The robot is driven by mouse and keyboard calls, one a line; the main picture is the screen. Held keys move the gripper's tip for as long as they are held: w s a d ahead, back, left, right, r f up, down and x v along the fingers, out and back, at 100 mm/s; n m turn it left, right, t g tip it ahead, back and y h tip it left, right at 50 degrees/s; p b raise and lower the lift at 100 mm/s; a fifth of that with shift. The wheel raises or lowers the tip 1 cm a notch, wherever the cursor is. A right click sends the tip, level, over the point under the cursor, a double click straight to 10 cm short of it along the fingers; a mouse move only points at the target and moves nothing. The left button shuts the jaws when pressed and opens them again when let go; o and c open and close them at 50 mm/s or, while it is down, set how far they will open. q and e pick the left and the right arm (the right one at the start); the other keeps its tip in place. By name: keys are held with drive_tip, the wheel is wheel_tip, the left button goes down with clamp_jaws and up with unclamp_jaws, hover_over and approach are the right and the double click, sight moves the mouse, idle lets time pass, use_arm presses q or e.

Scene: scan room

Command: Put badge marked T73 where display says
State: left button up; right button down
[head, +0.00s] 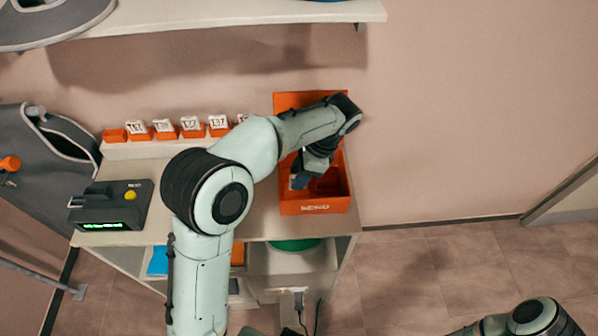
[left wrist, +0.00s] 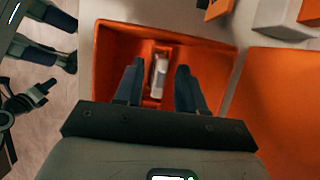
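My left gripper (head: 299,180) reaches down into an orange open box (head: 317,207) on the right of the counter. The left wrist view shows its two dark fingers (left wrist: 160,66) spread apart. A small whitish badge (left wrist: 159,80) is between them, with gaps on both sides, low in the box (left wrist: 107,52). Its marking cannot be read. The lettering on the box front is too small to read surely. A dark device with a lit green display (head: 101,226) stands at the counter's left; its text is unreadable. My right gripper is out of view.
Several white numbered badges (head: 192,124) stand in orange holders on a ledge at the back; the leftmost holder (head: 115,135) is empty. My left arm covers part of the row. A shelf (head: 230,14) hangs above. The counter is clear between the device and my arm.

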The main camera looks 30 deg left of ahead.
use_arm(q)
drive_tip(key=shift+r, duration=0.1)
drive_tip(key=p+v, duration=0.3)
drive_tip(key=v, duration=1)
drive_tip(key=shift+p, duration=0.3)
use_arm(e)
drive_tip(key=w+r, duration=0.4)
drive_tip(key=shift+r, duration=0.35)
use_arm(q)
drive_tip(key=shift+r, duration=0.15)
